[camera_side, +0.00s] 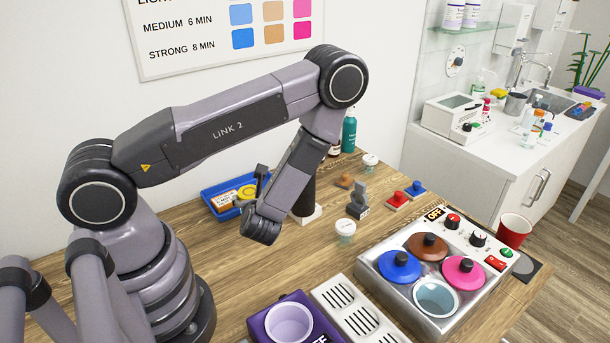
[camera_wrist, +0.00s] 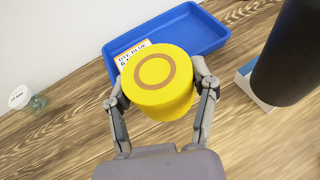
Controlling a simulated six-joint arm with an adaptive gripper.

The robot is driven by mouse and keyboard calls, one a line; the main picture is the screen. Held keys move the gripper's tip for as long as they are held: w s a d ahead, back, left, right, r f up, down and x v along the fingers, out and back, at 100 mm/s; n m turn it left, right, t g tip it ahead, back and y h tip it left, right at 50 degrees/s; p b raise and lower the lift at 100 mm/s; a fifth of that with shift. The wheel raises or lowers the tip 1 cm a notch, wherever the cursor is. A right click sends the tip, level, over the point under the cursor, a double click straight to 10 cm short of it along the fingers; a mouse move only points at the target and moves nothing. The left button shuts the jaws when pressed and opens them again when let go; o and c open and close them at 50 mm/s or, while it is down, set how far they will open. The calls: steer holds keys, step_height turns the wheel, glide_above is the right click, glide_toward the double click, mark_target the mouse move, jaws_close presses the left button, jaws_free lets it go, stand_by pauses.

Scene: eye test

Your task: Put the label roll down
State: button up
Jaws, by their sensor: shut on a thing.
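The label roll is a thick yellow disc with a brown ring on its top; it fills the middle of the wrist view (camera_wrist: 158,82). My gripper (camera_wrist: 163,88) is shut on it, one finger on each side. The roll covers part of the near wall of a blue tray (camera_wrist: 205,28). In the side view the yellow roll (camera_side: 247,192) shows at the right part of the blue tray (camera_side: 216,188), partly hidden by my gripper. I cannot tell whether the roll touches the tray. A printed label card (camera_wrist: 128,52) lies in the tray, partly behind the roll.
A black upright cylinder (camera_wrist: 293,55) on a pale base stands right of the roll. A white-lidded jar (camera_wrist: 20,98) is at the left. Other small items and a dye station (camera_side: 375,283) stand farther right. Bare wood (camera_wrist: 65,125) lies near the tray.

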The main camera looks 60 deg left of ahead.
steer(key=s+a+r+n+g+h, duration=0.15)
steer(key=s+r+n+g, duration=0.35)
steer(key=s+n+g, duration=0.55)
steer(key=s+d+f+n+g+h, duration=0.1)
steer(key=s+d+n+g+h, duration=0.1)
steer(key=d+n+g+h, duration=0.35)
steer(key=s+d+f+n+g+h, duration=0.1)
steer(key=s+d+n+g+h, duration=0.1)
steer(key=d+n+h, duration=0.65)
steer(key=n+t+h, duration=1.1)
steer(key=n+t, duration=0.5)
steer(key=n, duration=0.1)
glide_above(303, 265)
step_height(303, 265, down, 3)
steer(key=shift+n+t+y, duration=0.25)
steer(key=shift+n+t, duration=0.15)
steer(key=shift+n, duration=0.05)
step_height(303, 265, down, 8)
steer(key=shift+r, duration=0.1)
steer(key=shift+f, duration=0.3)
